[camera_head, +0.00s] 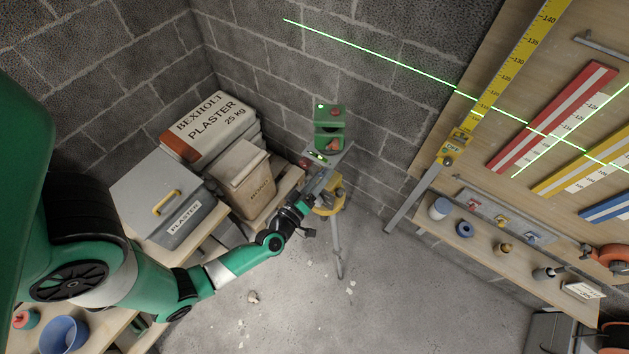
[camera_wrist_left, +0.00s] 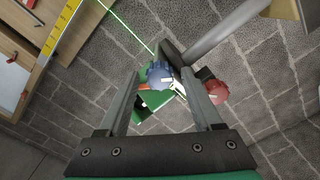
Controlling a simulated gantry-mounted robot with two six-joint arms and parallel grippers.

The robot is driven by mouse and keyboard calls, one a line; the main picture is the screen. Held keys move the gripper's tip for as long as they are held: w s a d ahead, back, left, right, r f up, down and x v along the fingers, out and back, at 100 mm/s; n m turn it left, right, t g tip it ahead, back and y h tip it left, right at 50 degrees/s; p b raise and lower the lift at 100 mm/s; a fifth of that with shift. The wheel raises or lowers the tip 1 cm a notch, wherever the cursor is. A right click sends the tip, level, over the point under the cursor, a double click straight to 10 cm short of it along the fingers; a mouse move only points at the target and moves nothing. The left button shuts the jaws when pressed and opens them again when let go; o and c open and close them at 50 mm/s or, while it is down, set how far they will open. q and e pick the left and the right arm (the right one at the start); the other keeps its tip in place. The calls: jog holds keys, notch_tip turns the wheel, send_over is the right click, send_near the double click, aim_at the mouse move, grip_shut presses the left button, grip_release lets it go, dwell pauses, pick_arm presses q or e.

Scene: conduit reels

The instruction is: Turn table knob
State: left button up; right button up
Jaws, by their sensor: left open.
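A green laser level (camera_head: 328,115) stands on a yellow-topped tripod (camera_head: 330,199) by the block wall. Its green body shows in the left wrist view (camera_wrist_left: 152,97), with a blue knob (camera_wrist_left: 160,74) and a red knob (camera_wrist_left: 214,92). My left gripper (camera_head: 335,160) reaches the level's base from the front left. In the left wrist view its open fingers (camera_wrist_left: 158,77) stand on either side of the blue knob. I cannot tell whether they touch it. The red knob is outside the right finger. In the head view I cannot make out the blue knob.
Plaster bags (camera_head: 213,128), a grey case (camera_head: 165,200) and a tan bin (camera_head: 243,180) stand left of the tripod. On the right are a wooden board with a yellow measuring staff (camera_head: 500,75) and a shelf (camera_head: 515,262). Green laser lines cross the wall and board. The floor in front is mostly clear.

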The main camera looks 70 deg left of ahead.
pick_arm(q)
jog(key=p+v, duration=0.2)
jog(key=v, duration=0.9)
jog(key=shift+s, duration=0.2)
jog(key=shift+w+d, duration=0.1)
